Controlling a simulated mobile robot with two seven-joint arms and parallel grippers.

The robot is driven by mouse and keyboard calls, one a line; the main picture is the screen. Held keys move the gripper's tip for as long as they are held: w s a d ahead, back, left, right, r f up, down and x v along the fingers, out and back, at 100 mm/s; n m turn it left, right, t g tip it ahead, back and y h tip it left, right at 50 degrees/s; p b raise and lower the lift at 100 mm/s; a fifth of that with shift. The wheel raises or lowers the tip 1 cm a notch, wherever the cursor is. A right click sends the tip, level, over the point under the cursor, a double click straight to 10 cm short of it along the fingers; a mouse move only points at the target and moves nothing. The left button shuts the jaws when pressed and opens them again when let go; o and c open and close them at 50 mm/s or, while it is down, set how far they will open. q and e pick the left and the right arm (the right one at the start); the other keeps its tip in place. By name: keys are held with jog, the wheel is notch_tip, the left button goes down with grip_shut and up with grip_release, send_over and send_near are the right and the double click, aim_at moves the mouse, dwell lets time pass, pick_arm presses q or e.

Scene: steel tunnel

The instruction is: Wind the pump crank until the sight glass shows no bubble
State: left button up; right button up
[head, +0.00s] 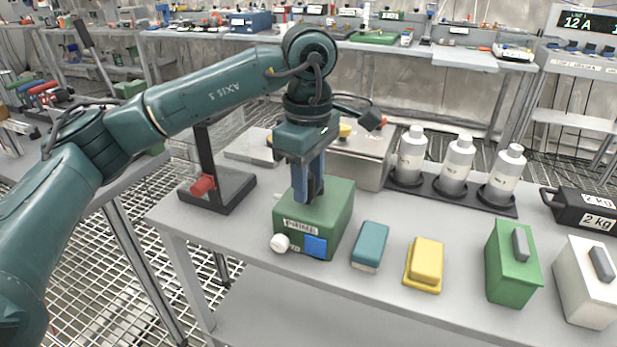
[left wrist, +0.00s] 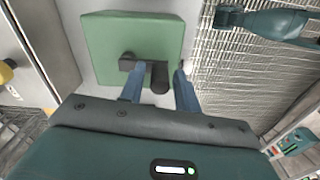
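The pump (head: 325,212) is a green box with a "PRIME" label, standing near the table's left end. Its front face bears a blue square pane (head: 316,246), perhaps the sight glass, and a white round knob (head: 281,243); I cannot make out a bubble. My left gripper (head: 308,196) points down over the pump's top. In the left wrist view the dark crank (left wrist: 131,62) lies on the green top, its handle (left wrist: 160,78) between my blue fingers (left wrist: 160,70). The fingers are apart, with gaps on both sides of the handle. My right gripper is out of view.
A dark stand with a red part (head: 203,185) is left of the pump. A teal block (head: 370,243), yellow block (head: 425,262), green canister (head: 512,265) and white canister (head: 585,285) stand to the right. White bottles (head: 453,165) in a dark rack (head: 467,196) are behind.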

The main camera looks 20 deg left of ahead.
pick_arm(q)
jog(key=shift+o, duration=0.9)
notch_tip(320, 180, up, 9)
jog(key=shift+r+p, duration=0.1)
jog(key=shift+p, duration=0.65)
notch_tip(320, 180, up, 4)
jog(key=shift+p, duration=0.55)
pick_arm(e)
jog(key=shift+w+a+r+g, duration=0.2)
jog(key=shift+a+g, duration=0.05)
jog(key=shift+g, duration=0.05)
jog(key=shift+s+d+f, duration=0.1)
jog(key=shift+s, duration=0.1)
